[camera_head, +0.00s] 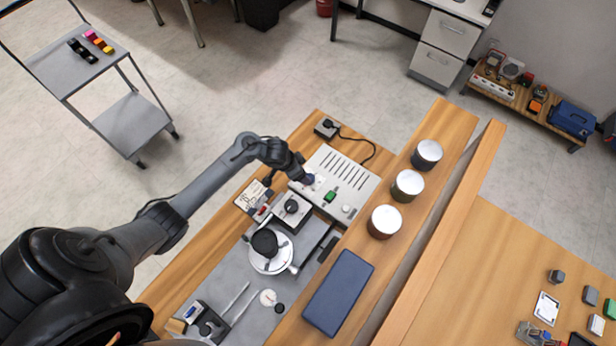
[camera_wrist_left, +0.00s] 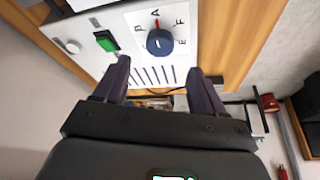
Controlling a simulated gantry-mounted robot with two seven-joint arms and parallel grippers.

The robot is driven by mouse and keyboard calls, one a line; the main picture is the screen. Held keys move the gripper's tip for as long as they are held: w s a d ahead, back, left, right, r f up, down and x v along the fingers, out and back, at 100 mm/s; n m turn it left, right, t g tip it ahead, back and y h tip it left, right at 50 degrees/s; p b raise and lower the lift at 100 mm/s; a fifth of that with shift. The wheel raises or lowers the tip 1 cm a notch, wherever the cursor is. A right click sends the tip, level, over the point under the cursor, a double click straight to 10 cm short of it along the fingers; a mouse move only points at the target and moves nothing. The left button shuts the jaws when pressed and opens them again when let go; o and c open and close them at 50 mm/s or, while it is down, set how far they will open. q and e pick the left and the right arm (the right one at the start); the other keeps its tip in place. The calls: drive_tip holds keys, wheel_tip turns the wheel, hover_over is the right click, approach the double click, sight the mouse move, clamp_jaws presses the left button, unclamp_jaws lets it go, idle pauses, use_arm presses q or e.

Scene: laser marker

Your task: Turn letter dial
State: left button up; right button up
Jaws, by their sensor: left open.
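The letter dial (camera_wrist_left: 160,42) is a round dark blue knob on a white panel face. Letters ring it, and a red mark above it points at or close to the A. My left gripper (camera_wrist_left: 158,68) is open and empty; its two dark fingers stand apart, with the dial ahead of the fingertips and roughly between them in the picture. I see no contact. In the head view my left gripper (camera_head: 306,181) is over the white slotted panel (camera_head: 352,178) and mostly hides the dial. My right gripper is not in view.
A green button (camera_head: 330,196) and a small white knob (camera_head: 347,209) sit on the same panel. A smaller box with a black knob (camera_head: 291,207) stands close beside it. Several silver-topped cans (camera_head: 408,184) stand on the raised wooden shelf. A blue box (camera_head: 339,291) lies nearer.

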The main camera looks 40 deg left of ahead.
use_arm(q)
drive_tip(key=b+x, duration=0.1)
drive_tip(key=x, duration=0.6)
drive_tip(key=shift+w+f+b, duration=0.2)
drive_tip(key=shift+f+b, duration=0.1)
drive_tip(key=shift+f, duration=0.05)
drive_tip(key=c, duration=1)
drive_tip(key=shift+s+d+r+n+y+p, duration=0.15)
drive_tip(key=shift+n+y+p, duration=0.35)
drive_tip(key=shift+n+p, duration=0.85)
drive_tip(key=shift+d+n+y+p, duration=0.15)
drive_tip(key=shift+n+y+p, duration=0.35)
drive_tip(key=shift+n+p, duration=0.55)
drive_tip(key=n+y, duration=0.1)
drive_tip(key=n, duration=0.2)
drive_tip(key=shift+d+n+g+y+p, duration=0.1)
drive_tip(key=shift+n+g+y+p, duration=0.4)
drive_tip(key=shift+n, duration=1.4)
